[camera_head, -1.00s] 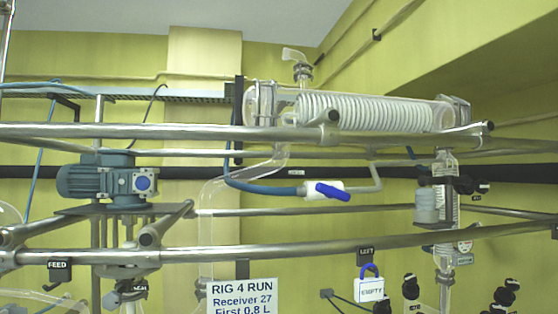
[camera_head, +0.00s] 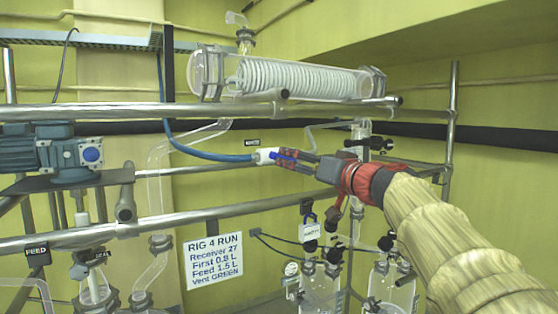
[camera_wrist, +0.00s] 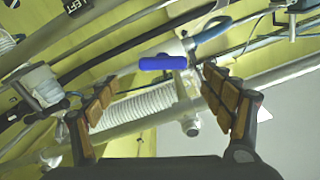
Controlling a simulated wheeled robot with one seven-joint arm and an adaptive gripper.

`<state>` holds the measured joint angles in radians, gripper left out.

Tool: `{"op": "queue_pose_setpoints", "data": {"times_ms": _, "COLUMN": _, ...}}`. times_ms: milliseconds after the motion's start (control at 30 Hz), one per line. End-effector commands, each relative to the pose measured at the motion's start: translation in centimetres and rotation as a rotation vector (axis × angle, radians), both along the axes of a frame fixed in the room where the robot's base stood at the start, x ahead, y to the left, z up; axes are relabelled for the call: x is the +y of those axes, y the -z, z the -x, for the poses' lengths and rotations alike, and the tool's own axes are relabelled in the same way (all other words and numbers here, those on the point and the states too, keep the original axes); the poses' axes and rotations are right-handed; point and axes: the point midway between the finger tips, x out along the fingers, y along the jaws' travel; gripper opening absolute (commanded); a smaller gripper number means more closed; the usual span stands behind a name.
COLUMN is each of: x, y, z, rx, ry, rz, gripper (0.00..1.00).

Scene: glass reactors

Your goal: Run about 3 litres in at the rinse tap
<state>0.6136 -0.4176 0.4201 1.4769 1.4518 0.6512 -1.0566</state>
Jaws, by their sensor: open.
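A white tap (camera_head: 264,156) with a blue lever (camera_head: 284,155) joins a blue hose (camera_head: 205,155) below the glass condenser; a small dark label above it is too small to read. My gripper (camera_head: 286,160) comes in from the right, with its fingertips at the lever in the head view. In the wrist view the blue lever (camera_wrist: 163,62) lies crosswise ahead of my open gripper (camera_wrist: 157,80), between the line of its two fingers. The fingers do not close on it. Whether they touch it, I cannot tell. The tap body is partly hidden behind the lever.
The coil condenser (camera_head: 300,80) lies above on a steel rail (camera_head: 200,118). A sign (camera_head: 214,262) reads RIG 4 RUN, Receiver 27, First 0.8 L, Feed 1.5 L, Vent GREEN. A motor (camera_head: 60,153) stands left; glass receivers (camera_head: 320,290) hang lower right.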

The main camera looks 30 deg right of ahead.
Motion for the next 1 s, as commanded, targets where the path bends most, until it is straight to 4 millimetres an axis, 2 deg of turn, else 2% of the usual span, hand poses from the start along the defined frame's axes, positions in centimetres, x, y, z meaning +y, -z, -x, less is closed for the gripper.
{"op": "queue_pose_setpoints", "data": {"times_ms": 300, "x": 0.3, "y": -0.2, "z": -4.8, "rx": 0.003, "ry": -0.004, "rz": -0.003, "gripper": 0.82}}
{"op": "queue_pose_setpoints", "data": {"times_ms": 500, "x": 0.4, "y": -0.2, "z": -6.7, "rx": 0.001, "ry": -0.004, "rz": -0.002, "gripper": 0.82}}
{"op": "queue_pose_setpoints", "data": {"times_ms": 867, "x": 0.4, "y": 0.0, "z": -7.1, "rx": 0.001, "ry": -0.001, "rz": -0.001, "gripper": 0.81}}
{"op": "queue_pose_setpoints", "data": {"times_ms": 1000, "x": 0.4, "y": -0.1, "z": -7.1, "rx": 0.001, "ry": -0.001, "rz": -0.001, "gripper": 0.73}}
